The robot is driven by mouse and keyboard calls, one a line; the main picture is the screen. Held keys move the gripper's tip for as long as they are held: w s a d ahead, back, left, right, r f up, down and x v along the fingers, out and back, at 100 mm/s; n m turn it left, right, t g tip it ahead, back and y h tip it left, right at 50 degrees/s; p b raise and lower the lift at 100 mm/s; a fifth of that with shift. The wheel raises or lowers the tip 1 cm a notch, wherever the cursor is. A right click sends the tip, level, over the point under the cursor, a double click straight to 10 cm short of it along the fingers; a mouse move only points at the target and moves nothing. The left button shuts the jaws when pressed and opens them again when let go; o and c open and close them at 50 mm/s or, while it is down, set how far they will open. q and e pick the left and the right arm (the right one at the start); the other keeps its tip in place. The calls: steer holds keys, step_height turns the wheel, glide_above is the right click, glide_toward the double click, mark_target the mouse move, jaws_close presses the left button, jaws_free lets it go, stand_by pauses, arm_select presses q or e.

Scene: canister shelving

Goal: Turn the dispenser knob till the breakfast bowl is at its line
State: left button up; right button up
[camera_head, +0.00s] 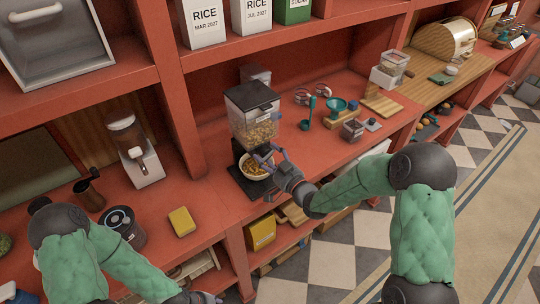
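The cereal dispenser (252,112) stands on the red counter, with a clear hopper partly filled with cereal and a dark base. The breakfast bowl (245,171) sits under its outlet with yellow-brown cereal inside. The bowl's line is too small to make out. My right gripper (272,157) is at the dispenser's lower front, just above and in front of the bowl, with its fingers apart. The knob is hidden behind or between the fingers, so I cannot tell whether they grip it. My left gripper (205,298) is at the bottom edge, partly cut off, away from the dispenser.
A yellow box (182,222) and a white dispenser with a clear top (134,150) stand to the left. Rice canisters (203,20) are on the shelf above.

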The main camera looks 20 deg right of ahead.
steer(key=shift+d+r, duration=0.1)
steer(key=shift+r, duration=0.05)
steer(key=shift+s+d, duration=0.2)
steer(key=shift+s, duration=0.1)
steer(key=v, duration=1.1)
steer(key=shift+s, duration=0.15)
steer(key=shift+f, duration=0.25)
steer(key=s+a+f+m+g+h+b, duration=0.1)
steer(key=s+a+f+g, duration=0.15)
steer(key=f, duration=0.55)
steer(key=s+a+f+g, duration=0.1)
steer(key=f+g, duration=0.2)
steer(key=f, duration=0.5)
steer(key=s+a+f+m+g+h+b, duration=0.1)
steer(key=f+g, duration=0.2)
steer(key=f, duration=0.4)
steer(key=s+a+f+g, duration=0.3)
steer(key=s+f, duration=0.3)
steer(key=s, duration=0.2)
steer(key=s+a+f+g, duration=0.3)
steer(key=s+f+g, duration=0.2)
steer(key=s+f, duration=0.2)
steer(key=shift+s+a+f+m, duration=0.2)
steer(key=shift+s+a+m, duration=0.2)
steer(key=shift+s, duration=0.05)
